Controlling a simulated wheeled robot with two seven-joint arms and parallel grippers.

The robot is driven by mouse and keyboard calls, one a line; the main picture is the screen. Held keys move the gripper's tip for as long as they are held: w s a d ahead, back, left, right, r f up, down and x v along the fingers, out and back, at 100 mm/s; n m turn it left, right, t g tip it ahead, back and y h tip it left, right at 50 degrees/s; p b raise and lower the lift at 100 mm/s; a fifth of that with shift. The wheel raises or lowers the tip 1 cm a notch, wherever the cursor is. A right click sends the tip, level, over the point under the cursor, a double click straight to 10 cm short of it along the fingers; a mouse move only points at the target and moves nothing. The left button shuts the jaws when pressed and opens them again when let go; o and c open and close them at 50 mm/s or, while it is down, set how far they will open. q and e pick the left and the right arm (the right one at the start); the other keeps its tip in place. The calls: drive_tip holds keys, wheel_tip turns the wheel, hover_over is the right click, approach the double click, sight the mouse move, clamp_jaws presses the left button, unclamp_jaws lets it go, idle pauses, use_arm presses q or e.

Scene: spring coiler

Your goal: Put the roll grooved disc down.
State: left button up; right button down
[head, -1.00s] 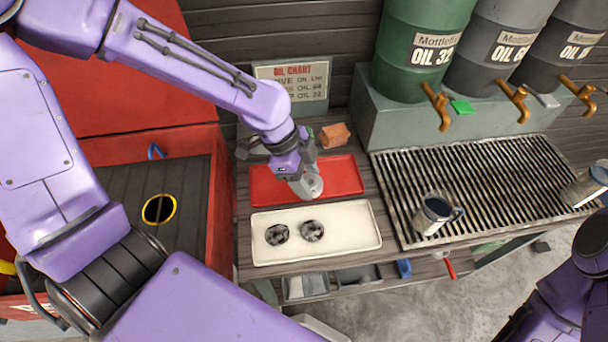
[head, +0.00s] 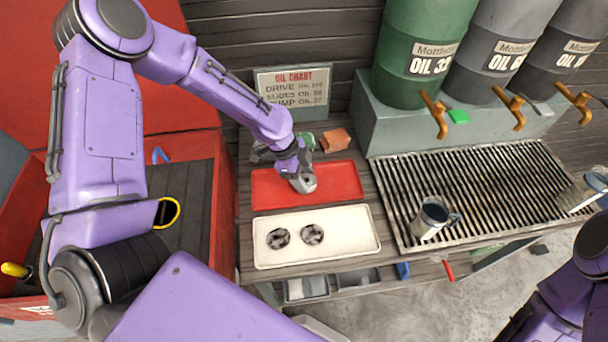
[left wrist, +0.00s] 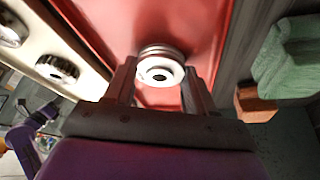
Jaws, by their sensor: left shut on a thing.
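The grooved disc (left wrist: 160,70), a pale metal roll with a dark centre hole, is between the fingers of my left gripper (left wrist: 161,88) in the left wrist view. In the head view the left gripper (head: 303,184) is shut on the disc (head: 305,183), low over the red tray (head: 341,182). I cannot tell whether the disc touches the tray. Part of the disc is hidden by the gripper.
A cream tray (head: 362,242) with two dark toothed parts (head: 312,234) lies in front of the red tray. An orange block (head: 334,139) and green cloth (left wrist: 296,55) lie behind it. A metal mug (head: 432,217) stands on the slatted grate (head: 480,185) at right.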

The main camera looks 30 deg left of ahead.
use_arm(q)
drive_tip(key=shift+f, duration=0.1)
drive_tip(key=o, duration=1.4)
drive_tip(key=shift+o, duration=0.2)
drive_tip(key=shift+r, duration=0.3)
drive_tip(key=v, duration=1.1)
drive_tip(key=shift+a+r+b, duration=0.2)
drive_tip(key=shift+r+b, duration=0.15)
drive_tip(key=shift+s, duration=0.1)
